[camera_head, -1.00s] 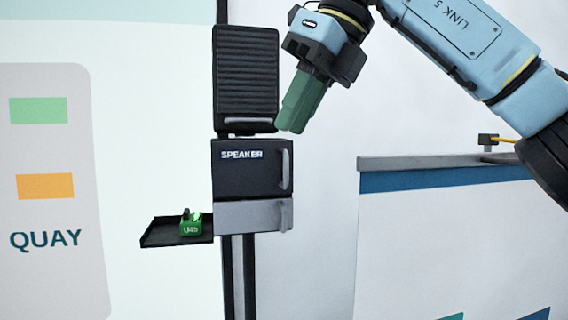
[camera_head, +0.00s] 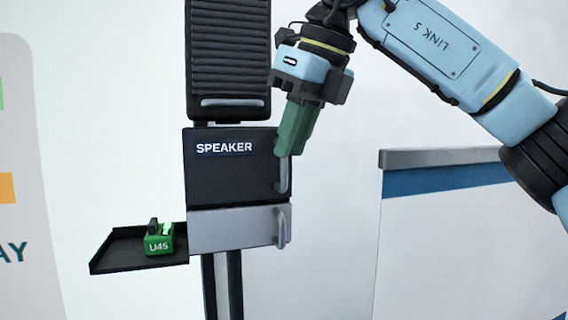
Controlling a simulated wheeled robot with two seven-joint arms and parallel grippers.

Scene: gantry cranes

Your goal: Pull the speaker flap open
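The speaker flap (camera_head: 230,172) is a dark panel labelled SPEAKER on a post-mounted unit, and it looks closed. Its grey vertical handle (camera_head: 283,174) is at the flap's right edge. My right gripper (camera_head: 292,150), with green fingers pointing down, is at the upper end of that handle and overlaps it in the picture. I cannot tell whether the fingers touch the handle or how far apart they are. My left gripper is not in view.
A ribbed dark panel (camera_head: 228,55) sits above the flap, and a grey drawer front (camera_head: 232,230) with its own handle below. A black tray (camera_head: 125,252) at the left holds a green U45 block (camera_head: 159,240). A grey-topped counter (camera_head: 440,157) stands right.

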